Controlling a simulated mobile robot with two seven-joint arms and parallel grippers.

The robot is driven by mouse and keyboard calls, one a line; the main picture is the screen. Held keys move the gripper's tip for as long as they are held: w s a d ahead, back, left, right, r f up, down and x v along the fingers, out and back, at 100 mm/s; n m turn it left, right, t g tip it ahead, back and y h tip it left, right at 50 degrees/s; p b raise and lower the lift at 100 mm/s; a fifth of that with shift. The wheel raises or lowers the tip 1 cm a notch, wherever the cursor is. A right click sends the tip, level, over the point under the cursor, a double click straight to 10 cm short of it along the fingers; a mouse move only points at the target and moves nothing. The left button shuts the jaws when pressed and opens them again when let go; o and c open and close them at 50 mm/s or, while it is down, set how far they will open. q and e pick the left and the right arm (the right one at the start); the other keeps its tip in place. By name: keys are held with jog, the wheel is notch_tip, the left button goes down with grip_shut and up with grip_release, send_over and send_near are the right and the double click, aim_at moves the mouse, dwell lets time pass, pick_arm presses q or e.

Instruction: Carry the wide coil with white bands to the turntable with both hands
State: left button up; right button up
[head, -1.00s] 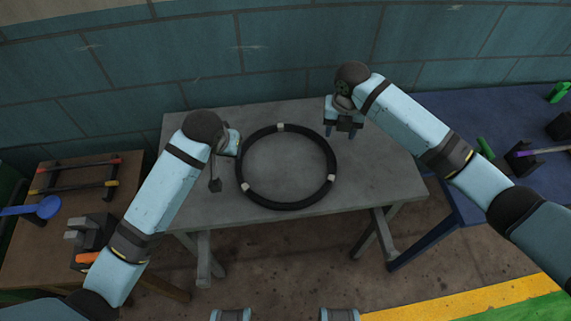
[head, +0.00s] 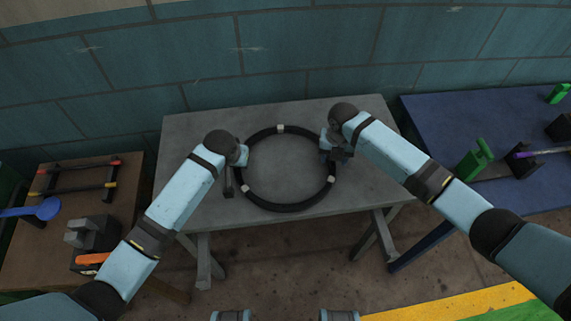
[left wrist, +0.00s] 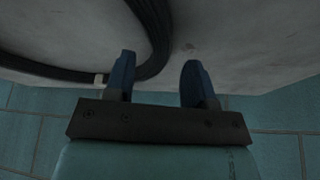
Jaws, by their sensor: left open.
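The wide coil (head: 276,206), a black ring with white bands, lies flat on the grey table (head: 350,195). My left gripper (head: 229,183) is at the coil's left side. In the left wrist view this gripper (left wrist: 157,66) is open, its blue fingers pointing at the tabletop. The coil (left wrist: 151,28) shows there between and behind the fingers; I cannot tell whether they touch it. My right gripper (head: 337,153) is over the coil's right side; its fingers are mostly hidden, so its opening is unclear. I do not make out a turntable.
A brown table (head: 28,262) on the left holds a rack (head: 78,176), a blue round-ended tool (head: 47,208) and a dark block-like item. A blue table (head: 420,118) on the right holds green pieces (head: 474,158) and dark items. A teal wall (head: 300,70) stands behind.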

pick_arm(q)
jog(key=shift+x, duration=1.3)
pick_arm(e)
jog(key=shift+f, duration=1.35)
pick_arm(q)
grip_shut()
pick_arm(e)
grip_shut()
jog(key=shift+d, duration=0.15)
jog(key=shift+w+r, duration=0.1)
